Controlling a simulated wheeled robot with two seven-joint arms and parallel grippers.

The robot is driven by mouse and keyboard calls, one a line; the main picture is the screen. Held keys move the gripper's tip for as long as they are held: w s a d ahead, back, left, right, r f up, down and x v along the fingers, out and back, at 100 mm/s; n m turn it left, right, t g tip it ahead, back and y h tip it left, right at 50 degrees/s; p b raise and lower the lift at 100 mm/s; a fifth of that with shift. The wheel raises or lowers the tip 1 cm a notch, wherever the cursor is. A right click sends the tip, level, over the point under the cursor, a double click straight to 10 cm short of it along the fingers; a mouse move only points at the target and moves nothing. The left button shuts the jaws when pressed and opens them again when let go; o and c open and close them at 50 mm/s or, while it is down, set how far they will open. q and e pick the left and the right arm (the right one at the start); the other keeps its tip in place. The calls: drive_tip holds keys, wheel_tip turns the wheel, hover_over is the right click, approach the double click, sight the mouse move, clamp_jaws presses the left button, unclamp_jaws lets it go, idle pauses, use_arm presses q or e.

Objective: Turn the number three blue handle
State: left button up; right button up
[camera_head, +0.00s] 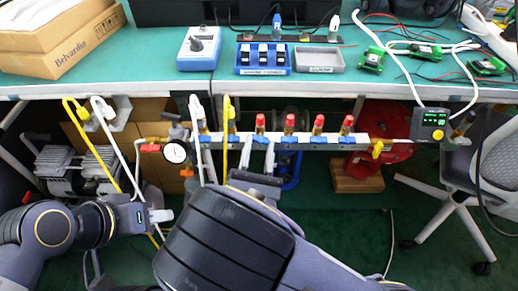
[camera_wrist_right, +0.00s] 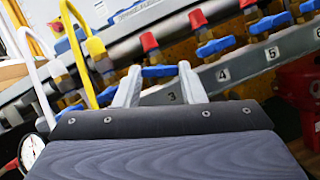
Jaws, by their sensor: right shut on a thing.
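The number three blue handle (camera_wrist_right: 158,71) sits on the valve bar above the label 3 (camera_wrist_right: 171,96) in the right wrist view. My right gripper (camera_wrist_right: 158,75) has one pale finger on each side of this handle and is shut on it. In the head view my right gripper (camera_head: 259,152) reaches up to the bar (camera_head: 335,141) from below, its wrist hiding the floor behind. My left gripper (camera_head: 161,215) hangs at the lower left, away from the bar; its finger gap is not clear.
More blue handles (camera_head: 318,140) with red-capped valves (camera_head: 290,122) line the bar. Yellow and white hoses and a pressure gauge (camera_head: 174,152) crowd its left end. The green bench (camera_head: 140,75) overhangs it. A chair (camera_head: 460,185) stands at right.

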drive_tip(key=shift+a+r+m+g+h+b, duration=0.1)
drive_tip(key=shift+m+g+h+b, duration=0.75)
drive_tip(key=shift+m, duration=1.9)
drive_tip(key=shift+a+r+m+g+h+b, duration=0.15)
drive_tip(key=shift+m+g+h+b, duration=0.25)
drive_tip(key=shift+m+g+b, duration=1.55)
drive_tip(key=shift+a+r+m+t+h+b, duration=0.1)
drive_tip(key=shift+m+h+b, duration=0.45)
drive_tip(key=shift+m, duration=2.95)
drive_tip(key=o, duration=0.7)
drive_tip(key=shift+r, duration=0.1)
drive_tip(key=shift+s, duration=0.1)
